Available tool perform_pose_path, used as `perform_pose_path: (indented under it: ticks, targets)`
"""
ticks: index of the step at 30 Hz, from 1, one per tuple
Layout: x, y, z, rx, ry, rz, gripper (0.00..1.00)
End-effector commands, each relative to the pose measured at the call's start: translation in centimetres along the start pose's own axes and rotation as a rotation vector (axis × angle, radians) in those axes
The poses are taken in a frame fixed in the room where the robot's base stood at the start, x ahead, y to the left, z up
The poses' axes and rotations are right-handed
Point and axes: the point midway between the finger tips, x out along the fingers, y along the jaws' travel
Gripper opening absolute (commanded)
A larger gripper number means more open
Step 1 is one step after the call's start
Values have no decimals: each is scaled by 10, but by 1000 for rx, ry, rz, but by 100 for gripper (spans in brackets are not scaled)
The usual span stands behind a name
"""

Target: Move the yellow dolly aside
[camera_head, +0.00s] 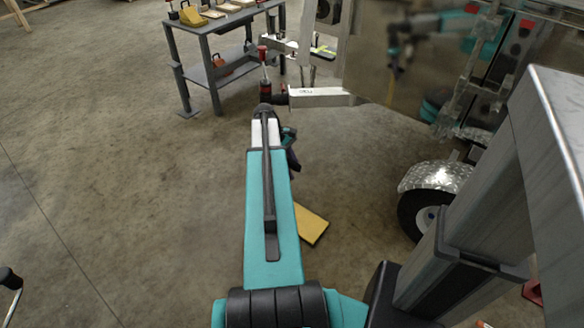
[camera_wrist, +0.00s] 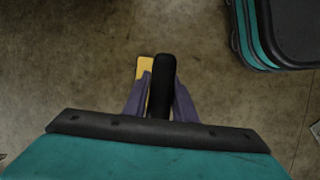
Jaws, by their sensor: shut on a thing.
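The yellow dolly (camera_head: 311,224) shows in the head view as a flat yellow piece low near the floor, right of my arm, which hides part of it. In the wrist view a strip of its yellow surface (camera_wrist: 144,67) shows beyond my fingers. My gripper (camera_wrist: 160,100) has its purple fingers on both sides of a black upright handle (camera_wrist: 162,75), shut on it. The handle appears to belong to the dolly; where they join is hidden. In the head view my gripper (camera_head: 292,158) is mostly hidden behind the arm.
A trailer wheel with a metal fender (camera_head: 435,177) stands to the right. The trailer's coupling (camera_head: 318,97) juts out ahead of my arm. A grey workbench (camera_head: 222,55) with tools stands at the back. The concrete floor on the left (camera_head: 120,180) is clear.

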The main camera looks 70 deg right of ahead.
Motion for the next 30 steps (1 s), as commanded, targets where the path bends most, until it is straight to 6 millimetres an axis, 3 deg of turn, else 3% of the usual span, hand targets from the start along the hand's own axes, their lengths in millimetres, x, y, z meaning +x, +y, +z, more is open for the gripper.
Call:
perform_pose_path:
  ticks: [8,9,12,23,30]
  targets:
    - [0,2,0,4,0,8,0]
    - [4,0,-2,0,1,0,28]
    - [4,0,-2,0,1,0,43]
    - [0,0,-1,0,1,0,43]
    - [-18,0,-1,-1,1,1,43]
